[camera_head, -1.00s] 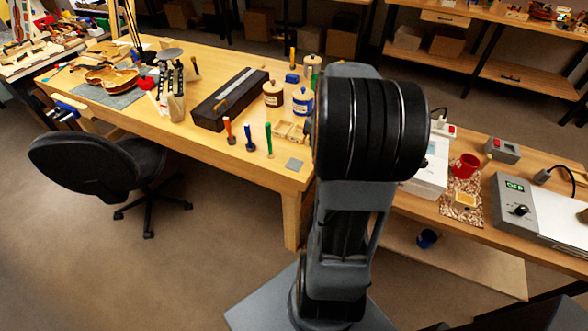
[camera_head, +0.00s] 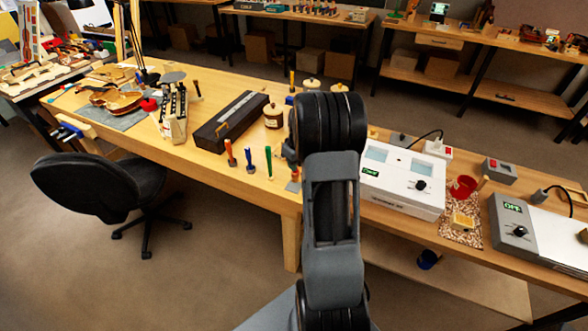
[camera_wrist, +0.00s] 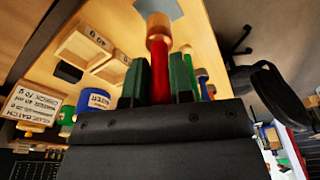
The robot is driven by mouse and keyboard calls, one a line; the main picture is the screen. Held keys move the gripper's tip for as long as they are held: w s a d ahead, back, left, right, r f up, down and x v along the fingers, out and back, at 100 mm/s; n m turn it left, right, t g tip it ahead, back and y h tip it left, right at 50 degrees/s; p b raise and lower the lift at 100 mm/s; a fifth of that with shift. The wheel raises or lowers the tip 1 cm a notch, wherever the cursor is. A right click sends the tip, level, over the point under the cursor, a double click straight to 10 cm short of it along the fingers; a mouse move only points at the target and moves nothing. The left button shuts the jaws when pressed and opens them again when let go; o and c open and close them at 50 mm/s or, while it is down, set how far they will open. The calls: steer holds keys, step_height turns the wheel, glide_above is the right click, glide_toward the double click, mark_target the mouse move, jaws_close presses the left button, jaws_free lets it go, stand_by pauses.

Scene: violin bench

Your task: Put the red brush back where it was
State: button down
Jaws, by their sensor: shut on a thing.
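The red brush (camera_wrist: 158,68), with a red handle and a pale wooden end, is between the fingers of my gripper (camera_wrist: 160,78) in the wrist view. My gripper is shut on its handle. The wooden end points toward a grey square patch (camera_wrist: 160,8) on the bench; I cannot tell whether it touches. In the head view a bit of red (camera_head: 295,176) shows by that patch beside my arm, and my gripper is mostly hidden. An orange-red tool (camera_head: 230,153), a blue tool (camera_head: 249,159) and a green tool (camera_head: 269,161) stand upright to the left.
Sandpaper boxes (camera_wrist: 88,48) and a blue jar (camera_wrist: 92,101) are close to my gripper. A long dark case (camera_head: 228,122) and a brown jar (camera_head: 273,116) stand behind the upright tools. A white device (camera_head: 402,182) is right of my arm. The front bench edge is near.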

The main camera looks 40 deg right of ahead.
steer(key=shift+w+f+p, duration=0.2)
steer(key=shift+f+p, duration=0.05)
steer(key=shift+f, duration=0.55)
steer(key=shift+w+f+p, duration=0.15)
steer(key=shift+f+p, duration=0.05)
steer(key=shift+f, duration=0.9)
steer(key=shift+f, duration=0.2)
steer(key=c, duration=1)
jaws_free()
